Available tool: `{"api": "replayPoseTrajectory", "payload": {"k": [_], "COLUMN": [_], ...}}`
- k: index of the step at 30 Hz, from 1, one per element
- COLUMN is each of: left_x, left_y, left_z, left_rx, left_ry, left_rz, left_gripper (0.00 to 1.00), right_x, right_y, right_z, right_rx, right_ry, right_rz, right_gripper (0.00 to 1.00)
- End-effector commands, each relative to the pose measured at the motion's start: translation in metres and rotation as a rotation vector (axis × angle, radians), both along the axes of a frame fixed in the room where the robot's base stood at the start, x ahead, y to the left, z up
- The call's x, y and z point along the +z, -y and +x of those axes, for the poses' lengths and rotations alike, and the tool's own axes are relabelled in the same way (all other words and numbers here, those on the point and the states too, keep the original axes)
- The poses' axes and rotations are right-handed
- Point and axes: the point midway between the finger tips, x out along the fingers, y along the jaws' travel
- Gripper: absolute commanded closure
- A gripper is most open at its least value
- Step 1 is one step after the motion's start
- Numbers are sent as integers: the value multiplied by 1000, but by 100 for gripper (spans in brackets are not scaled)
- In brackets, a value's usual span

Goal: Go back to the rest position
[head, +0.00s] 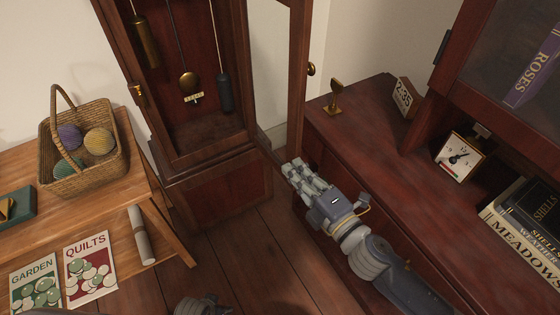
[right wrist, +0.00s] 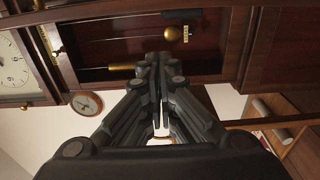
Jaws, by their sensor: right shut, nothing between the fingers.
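My right gripper (head: 293,168) is shut and empty in the head view. It is in front of the open tall clock case (head: 218,190), beside the dark red cabinet (head: 345,150), and appears apart from both. In the right wrist view its closed fingers (right wrist: 157,62) point toward the clock's interior, where the pendulum (right wrist: 172,34) hangs. Part of my left gripper (head: 197,305) shows at the bottom edge of the head view. Its fingers are too cut off to judge.
The clock's door (head: 299,80) stands open, close beyond my right gripper. At left, a wooden table (head: 137,165) bears a yarn basket (head: 112,168). Floor (head: 245,255) between is clear.

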Motion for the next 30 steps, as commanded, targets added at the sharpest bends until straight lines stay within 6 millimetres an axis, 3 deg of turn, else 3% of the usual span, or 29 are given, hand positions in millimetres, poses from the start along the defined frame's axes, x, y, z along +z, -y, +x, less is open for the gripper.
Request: {"api": "replayPoseTrajectory", "payload": {"k": [3,9,14,17,20,24,26,30], "left_x": [5,10,6,6,6,7,7,7], "left_y": [1,-1,-5,-5,-4,-4,-4,-4], "left_z": [6,4,-6,-5,-4,-3,-3,-2], "left_rx": [0,3,2,2,2,2,2,2], "left_ry": [8,3,-12,-10,-9,-7,-7,-6], "left_rz": [-1,1,8,7,6,6,6,6], "left_gripper": [60,60,60,60,60,60,60,60], "right_x": [-1,0,-1,-15,-51,-135,-174,-257], "right_y": [14,22,24,35,61,114,135,172], "right_z": [-9,-15,-15,-7,6,8,-2,-47], "right_rx": [0,1,-3,-56,-183,-449,-563,-819], "right_ry": [-1,0,-5,-65,-215,-521,-651,-934], "right_rz": [-1,0,3,33,112,274,343,489], "right_gripper": [100,100,100,100,100,100,100,100]}}
